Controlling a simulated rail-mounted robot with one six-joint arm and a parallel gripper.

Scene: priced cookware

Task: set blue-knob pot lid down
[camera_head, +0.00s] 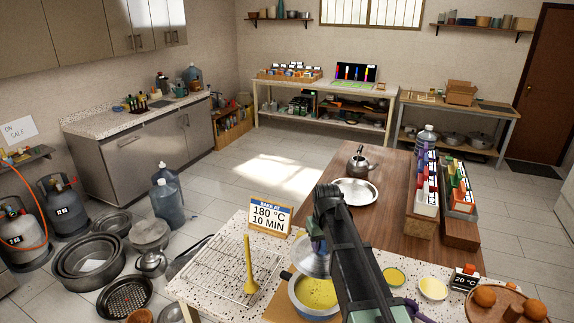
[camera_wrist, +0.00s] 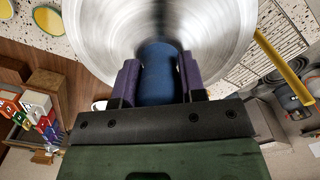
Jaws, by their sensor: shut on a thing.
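The blue-knob pot lid (camera_wrist: 100,40) is a round brushed-metal disc that fills the top of the wrist view. My gripper (camera_wrist: 158,80) has its two purple fingers shut on the lid's blue knob (camera_wrist: 157,75). In the head view the lid (camera_head: 312,262) is partly hidden behind my arm and stands tilted above the back of a pot. The pot (camera_head: 318,292) holds yellow contents and is largely uncovered.
A wire rack (camera_head: 215,268) with a yellow brush (camera_head: 248,270) lies left of the pot. A sign (camera_head: 268,215) stands behind. Small yellow bowls (camera_head: 432,288) sit to the right.

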